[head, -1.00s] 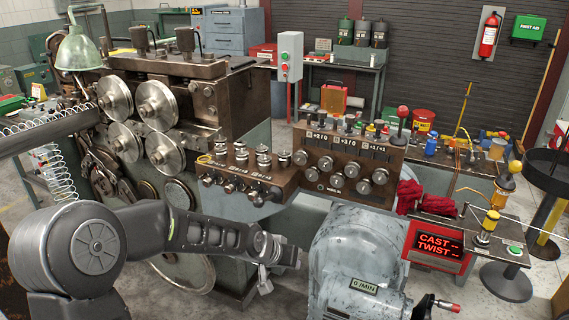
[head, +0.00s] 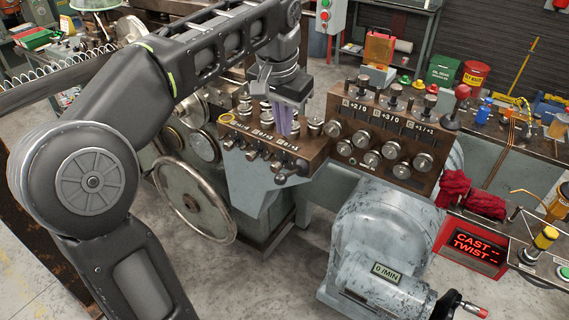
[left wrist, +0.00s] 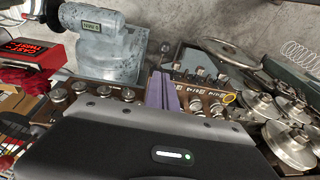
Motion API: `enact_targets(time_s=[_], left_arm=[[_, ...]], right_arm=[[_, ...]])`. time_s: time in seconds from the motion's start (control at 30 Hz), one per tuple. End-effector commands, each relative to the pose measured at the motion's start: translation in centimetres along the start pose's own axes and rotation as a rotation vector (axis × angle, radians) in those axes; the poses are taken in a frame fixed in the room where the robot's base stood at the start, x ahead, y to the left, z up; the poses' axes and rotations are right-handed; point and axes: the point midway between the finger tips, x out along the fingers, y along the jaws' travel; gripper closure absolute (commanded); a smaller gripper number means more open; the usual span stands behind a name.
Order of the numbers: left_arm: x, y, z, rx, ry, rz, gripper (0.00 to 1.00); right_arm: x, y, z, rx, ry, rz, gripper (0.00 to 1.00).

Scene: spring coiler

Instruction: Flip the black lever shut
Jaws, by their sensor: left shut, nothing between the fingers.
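A brown block (head: 310,163) on the machine carries several short black levers or knobs along its front edge. One black lever (head: 283,178) sits at the right end of that row; I cannot tell for sure which is the task's lever or whether it is open or shut. My left gripper (head: 287,134) is shut and empty, its purple fingers pointing down over the block among the metal rollers. I cannot tell whether the fingertips touch anything. In the left wrist view the fingers (left wrist: 163,78) stand in front of the block (left wrist: 213,101). My right gripper is not in view.
A second brown block (head: 388,148) with several rollers and a red-knobbed lever (head: 462,92) stands right of the gripper. A grey motor housing (head: 375,240) is below it. A red cloth (head: 470,195) and a red display (head: 470,243) are further right. A handwheel (head: 194,200) is at left.

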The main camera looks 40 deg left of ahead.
Motion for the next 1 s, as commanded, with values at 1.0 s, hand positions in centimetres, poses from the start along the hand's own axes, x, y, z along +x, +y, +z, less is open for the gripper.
enact_targets(time_s=[1.0], left_arm=[[11.8, -0.2, 0.7, -0.001, -0.002, 0.0, 1.0]], right_arm=[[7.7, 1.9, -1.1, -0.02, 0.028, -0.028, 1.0]])
